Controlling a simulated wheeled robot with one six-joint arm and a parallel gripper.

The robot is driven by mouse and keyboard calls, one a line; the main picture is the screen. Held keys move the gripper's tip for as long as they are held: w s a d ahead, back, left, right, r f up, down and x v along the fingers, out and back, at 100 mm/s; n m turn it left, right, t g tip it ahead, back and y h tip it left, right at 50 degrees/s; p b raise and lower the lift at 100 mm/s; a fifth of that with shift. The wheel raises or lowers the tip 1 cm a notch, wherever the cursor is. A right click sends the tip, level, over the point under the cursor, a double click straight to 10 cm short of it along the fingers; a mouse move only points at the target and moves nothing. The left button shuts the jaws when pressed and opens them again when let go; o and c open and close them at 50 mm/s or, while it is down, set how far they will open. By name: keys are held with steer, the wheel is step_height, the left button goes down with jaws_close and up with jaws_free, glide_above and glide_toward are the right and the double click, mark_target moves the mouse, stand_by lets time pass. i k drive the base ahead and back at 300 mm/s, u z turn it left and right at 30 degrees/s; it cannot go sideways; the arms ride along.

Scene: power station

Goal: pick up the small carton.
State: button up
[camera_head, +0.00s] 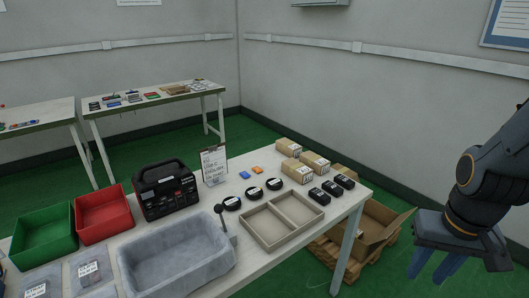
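Several small tan cartons stand together at the far right part of the near table (262,275). One carton (289,147) is at the back, one (315,162) is in the middle, and one (297,171) is nearer. Another tan box (343,172) shows partly behind the black items. I cannot tell which one is the small carton. My gripper (434,270) is at the right edge of the view, beyond the table's right end and apart from the cartons. Its blue fingers point down with a gap between them, and nothing shows in it.
Black boxes (331,188) and a divided tray (284,219) sit near the cartons. Round black items (254,193), a sign (214,165), a black case (166,189), a grey bin (176,257), and red (103,212) and green (44,237) bins lie left. An open cardboard box (374,232) rests on a floor pallet.

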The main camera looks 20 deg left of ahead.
mark_target(290, 148)
steer(key=u, duration=0.25)
steer(key=i, duration=1.65)
steer(key=z, duration=0.05)
